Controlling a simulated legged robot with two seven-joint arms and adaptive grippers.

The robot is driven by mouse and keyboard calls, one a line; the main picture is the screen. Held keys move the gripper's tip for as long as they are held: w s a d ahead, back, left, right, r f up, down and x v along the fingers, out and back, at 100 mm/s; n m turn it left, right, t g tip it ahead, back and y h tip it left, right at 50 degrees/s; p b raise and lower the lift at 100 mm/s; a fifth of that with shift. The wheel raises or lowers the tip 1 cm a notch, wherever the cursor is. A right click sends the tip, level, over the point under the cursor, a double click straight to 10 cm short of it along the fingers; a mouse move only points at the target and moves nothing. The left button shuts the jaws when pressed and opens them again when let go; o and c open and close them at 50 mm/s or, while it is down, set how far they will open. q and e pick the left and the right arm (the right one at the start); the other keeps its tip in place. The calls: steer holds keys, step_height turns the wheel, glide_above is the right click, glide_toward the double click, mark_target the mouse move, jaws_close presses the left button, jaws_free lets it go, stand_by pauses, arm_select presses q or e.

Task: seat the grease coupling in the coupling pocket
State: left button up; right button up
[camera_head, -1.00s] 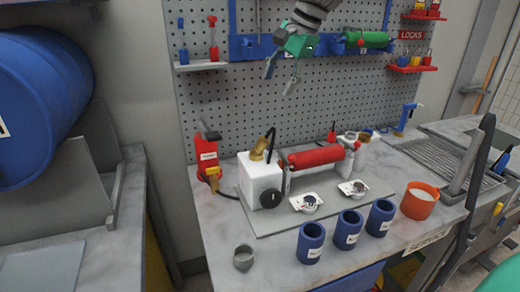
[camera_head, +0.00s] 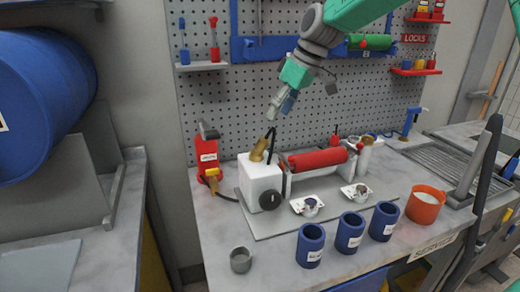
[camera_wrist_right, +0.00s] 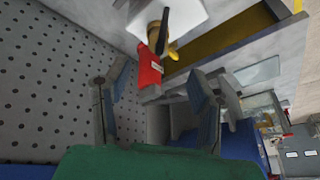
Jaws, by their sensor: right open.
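A brass fitting (camera_head: 259,149) with a black hose stands tilted on top of a white block (camera_head: 262,180) on the bench; it looks like the grease coupling, but I cannot be sure. A red labelled unit (camera_head: 207,156) with a yellow part (camera_head: 213,173) and a dark cable stands just left of the block. I cannot tell which opening is the coupling pocket. My right gripper (camera_head: 281,106) is open and empty, above and slightly right of the brass fitting, fingers pointing down. In the right wrist view, the red unit (camera_wrist_right: 150,68) shows beyond the spread fingers. My left gripper is out of view.
A red roller (camera_head: 318,159) lies right of the block on a grey plate (camera_head: 270,223). Several blue cups (camera_head: 311,246), a grey ring (camera_head: 240,260) and an orange tub (camera_head: 425,204) stand in front. The pegboard (camera_head: 220,100) rises behind.

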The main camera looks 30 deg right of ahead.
mark_target(265, 138)
steer(key=x, duration=0.5)
steer(key=shift+w+d, duration=0.1)
steer(key=shift+d, duration=0.1)
steer(key=shift+w+a+f, duration=0.1)
steer(key=shift+a+f, duration=0.15)
steer(key=shift+f, duration=0.1)
steer(key=x, duration=0.5)
steer(key=shift+w, duration=0.25)
steer(key=shift+s+d+r, duration=0.1)
steer(key=shift+c, duration=0.8)
jaws_close()
